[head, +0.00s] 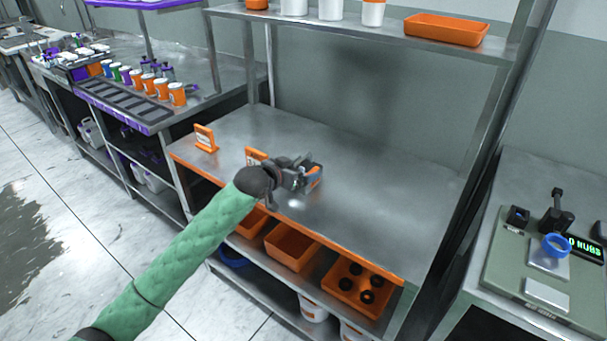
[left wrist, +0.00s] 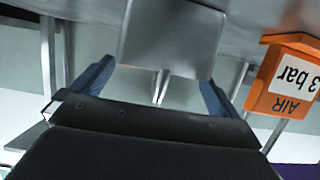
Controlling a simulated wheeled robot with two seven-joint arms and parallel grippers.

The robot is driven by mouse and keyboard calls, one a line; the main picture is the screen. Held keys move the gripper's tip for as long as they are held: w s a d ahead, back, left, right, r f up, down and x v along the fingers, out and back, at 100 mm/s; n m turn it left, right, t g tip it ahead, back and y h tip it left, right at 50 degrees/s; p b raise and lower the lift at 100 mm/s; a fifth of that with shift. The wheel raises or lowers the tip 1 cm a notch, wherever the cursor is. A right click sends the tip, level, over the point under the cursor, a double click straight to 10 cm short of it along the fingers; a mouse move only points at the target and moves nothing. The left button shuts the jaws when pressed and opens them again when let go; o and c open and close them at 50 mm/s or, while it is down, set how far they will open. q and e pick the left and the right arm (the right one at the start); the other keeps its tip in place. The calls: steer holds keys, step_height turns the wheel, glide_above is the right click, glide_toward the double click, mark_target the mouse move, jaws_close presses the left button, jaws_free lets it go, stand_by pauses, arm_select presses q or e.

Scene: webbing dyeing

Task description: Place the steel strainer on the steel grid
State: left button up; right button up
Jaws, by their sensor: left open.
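My left gripper (head: 312,176) is over the bare middle steel table (head: 385,190), with its arm coming in from the left. In the left wrist view its two blue fingers (left wrist: 155,85) stand apart, so it is open. A flat grey metal piece (left wrist: 170,38) with a narrow stem shows beyond and between the fingers. I cannot tell whether it is the steel strainer, and I see no grip on it. In the head view the gripper hides that spot. I cannot make out the steel grid for certain. My right gripper is not in view.
Orange sign stands (head: 205,138) are on the table's left part; one reads AIR 3 bar (left wrist: 285,80). Orange bins (head: 291,246) sit on the shelf below. An orange tray (head: 446,28) is on the upper shelf. A blue ring (head: 556,245) sits on the right bench's device.

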mark_target(311, 165)
arm_select(q)
steer(key=shift+f+x, duration=0.15)
steer(key=shift+x, duration=0.7)
steer(key=shift+f+x, duration=0.15)
steer(key=shift+x, duration=0.75)
steer(key=shift+s+a, duration=0.1)
steer(key=shift+s, duration=0.05)
steer(key=shift+c, duration=0.4)
steer(key=c, duration=1)
